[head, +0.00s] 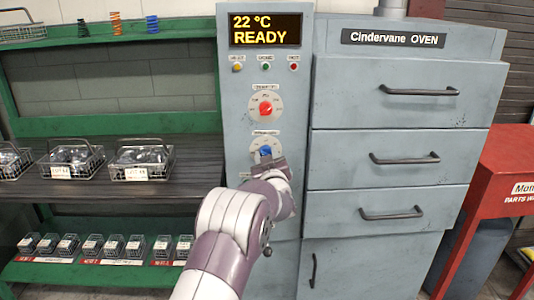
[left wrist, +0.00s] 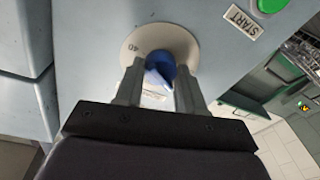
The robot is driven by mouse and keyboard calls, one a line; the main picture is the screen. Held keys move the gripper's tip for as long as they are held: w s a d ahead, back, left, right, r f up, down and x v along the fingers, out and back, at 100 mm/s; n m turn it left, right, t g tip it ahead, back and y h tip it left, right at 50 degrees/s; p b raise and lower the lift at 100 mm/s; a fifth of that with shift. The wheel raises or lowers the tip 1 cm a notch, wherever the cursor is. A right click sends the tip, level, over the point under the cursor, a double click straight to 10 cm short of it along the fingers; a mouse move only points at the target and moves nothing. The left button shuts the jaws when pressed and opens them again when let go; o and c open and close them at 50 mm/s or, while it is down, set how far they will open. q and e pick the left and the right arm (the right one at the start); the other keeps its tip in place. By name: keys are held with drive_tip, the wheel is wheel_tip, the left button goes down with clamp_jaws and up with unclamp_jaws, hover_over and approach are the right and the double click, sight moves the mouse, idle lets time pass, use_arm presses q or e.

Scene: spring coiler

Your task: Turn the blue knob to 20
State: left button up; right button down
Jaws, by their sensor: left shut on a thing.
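The blue knob (head: 265,151) sits on a round pale dial on the grey oven panel, below the red knob (head: 266,108). In the left wrist view the blue knob (left wrist: 160,67) lies between the two fingers of my left gripper (left wrist: 158,85), which is shut on it. A mark reading 40 shows at the left of its dial (left wrist: 132,52); the other dial marks are hidden or too small to read. In the head view my left gripper (head: 268,166) covers the lower part of the dial. My right gripper is in neither view.
The oven display (head: 265,30) reads 22 °C READY. Drawers with handles (head: 405,158) are right of the panel. Shelves with wire baskets (head: 142,160) stand at the left, and a red stand (head: 500,180) at the right. A green button (left wrist: 271,5) is near the dial.

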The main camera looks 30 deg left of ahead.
use_arm(q)
drive_tip(key=m+p, duration=0.1)
drive_tip(key=m, duration=0.5)
drive_tip(key=m+t+h+p, duration=0.1)
drive_tip(key=m, duration=0.6)
drive_tip(key=shift+a+f+t+p, duration=0.1)
drive_tip(key=shift+f+t+p, duration=0.05)
drive_tip(key=shift+t+p, duration=0.2)
drive_tip(key=shift+m+h, duration=0.3)
drive_tip(key=shift+h, duration=0.1)
drive_tip(key=o, duration=1)
drive_tip(key=shift+o, duration=0.2)
drive_tip(key=v, duration=1.2)
drive_tip(key=shift+s+d, duration=0.25)
drive_tip(key=shift+s, duration=0.1)
drive_tip(key=shift+f, duration=0.1)
